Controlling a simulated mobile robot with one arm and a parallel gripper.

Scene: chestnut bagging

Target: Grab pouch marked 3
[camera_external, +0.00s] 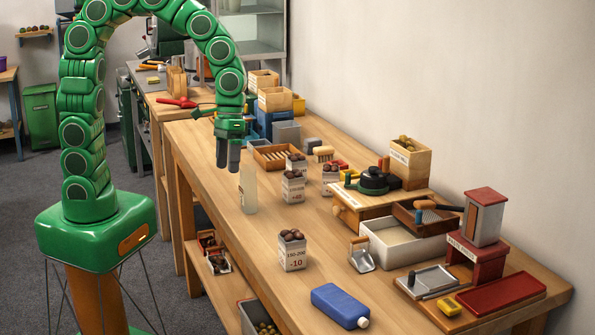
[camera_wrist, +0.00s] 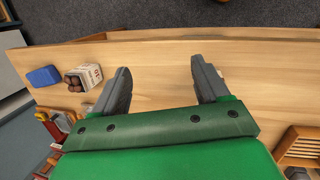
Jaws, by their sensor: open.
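Several white pouches filled with brown chestnuts stand on the long wooden table. One pouch (camera_external: 292,258) at the front reads "150-200" and "-10". Another pouch (camera_external: 293,188) stands farther back, with one pouch (camera_external: 297,164) behind it and one pouch (camera_external: 330,182) to its right. I cannot read a 3 on any of them. In the wrist view a chestnut-filled pouch (camera_wrist: 92,74) lies left of my fingers, its marking unclear. My gripper (camera_external: 228,163) points down over the table, open and empty, apart from the pouches; its two fingers (camera_wrist: 160,78) are spread in the wrist view.
A clear bottle (camera_external: 248,190) stands close below and right of my gripper. A slatted wooden tray (camera_external: 272,156) is behind. A metal scoop (camera_external: 361,256), blue bottle (camera_external: 340,305) and white bin (camera_external: 400,250) occupy the front. The left table strip is mostly clear.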

